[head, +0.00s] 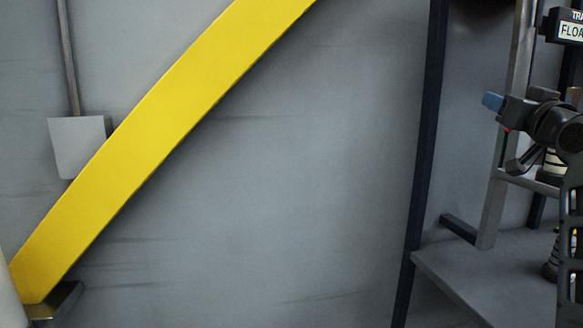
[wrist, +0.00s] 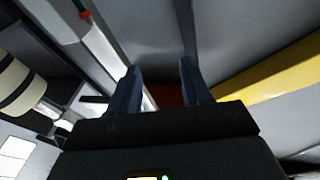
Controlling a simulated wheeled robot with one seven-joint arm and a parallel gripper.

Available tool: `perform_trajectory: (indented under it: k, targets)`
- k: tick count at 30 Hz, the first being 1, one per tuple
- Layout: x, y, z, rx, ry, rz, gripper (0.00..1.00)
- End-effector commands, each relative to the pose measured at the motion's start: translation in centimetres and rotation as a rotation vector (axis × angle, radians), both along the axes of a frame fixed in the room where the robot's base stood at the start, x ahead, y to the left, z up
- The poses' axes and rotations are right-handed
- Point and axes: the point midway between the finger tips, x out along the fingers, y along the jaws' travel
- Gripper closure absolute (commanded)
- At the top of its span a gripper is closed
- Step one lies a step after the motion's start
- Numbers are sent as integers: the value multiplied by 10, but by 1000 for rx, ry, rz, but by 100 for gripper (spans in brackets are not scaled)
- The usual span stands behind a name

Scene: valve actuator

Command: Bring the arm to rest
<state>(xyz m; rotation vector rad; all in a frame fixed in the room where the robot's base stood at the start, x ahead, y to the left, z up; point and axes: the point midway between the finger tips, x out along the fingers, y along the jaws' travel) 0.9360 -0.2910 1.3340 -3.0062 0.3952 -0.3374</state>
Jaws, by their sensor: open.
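My gripper (head: 492,102) shows at the right of the head view, with blue fingertips pointing left. The dark wrist behind it runs off the right edge, so most of the arm is out of view. In the wrist view my gripper (wrist: 157,84) has its two blue fingers spread apart, with nothing held between them. A dark red patch shows beyond the gap; I cannot tell what it is. No valve part is clearly visible near the fingertips.
A yellow diagonal beam (head: 165,135) crosses the grey wall (head: 300,150). A grey box (head: 75,147) hangs left. A dark post (head: 424,160), a grey metal frame (head: 497,195) and a flat grey platform (head: 490,275) stand near the arm. A partly cut-off sign (head: 570,29) is above.

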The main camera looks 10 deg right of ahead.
Motion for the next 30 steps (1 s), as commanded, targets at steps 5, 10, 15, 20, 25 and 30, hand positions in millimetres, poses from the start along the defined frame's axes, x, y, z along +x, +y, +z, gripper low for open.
perform_trajectory:
  k: [5,10,15,20,25,30]
  targets:
    - [-11,32,-97,21,54,4,52]
    - [-34,64,-176,30,99,10,52]
    - [-69,99,-245,33,145,22,52]
    - [-111,132,-301,33,189,36,52]
    - [-162,165,-348,27,234,56,52]
    - [-220,196,-383,17,279,80,52]
